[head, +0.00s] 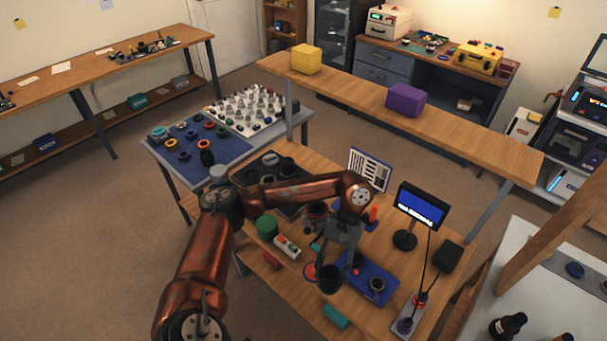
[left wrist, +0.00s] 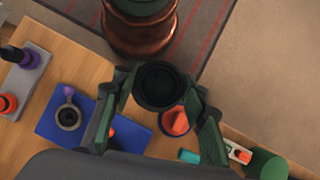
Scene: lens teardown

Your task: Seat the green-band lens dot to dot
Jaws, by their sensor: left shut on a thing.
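My left gripper (head: 335,275) is shut on a dark, hollow cylinder, which I take to be the lens (head: 329,281). The lens also shows between the two fingers of the left gripper (left wrist: 162,100) in the left wrist view, its dark round opening (left wrist: 160,84) facing the camera. No green band or dot can be made out on it. The lens is above the table, left of a blue mat (head: 351,288). On the mat stands a small dark ring-shaped part (head: 377,284) with a purple knob (left wrist: 69,90) beside it. My right gripper is not in view.
An orange round piece (left wrist: 175,121) lies close beside the held lens in the wrist view. A teal piece (head: 336,317), green cylinder (head: 267,226) and small screen (head: 421,206) stand around the mat. A stand with orange and purple parts (head: 405,324) is at right.

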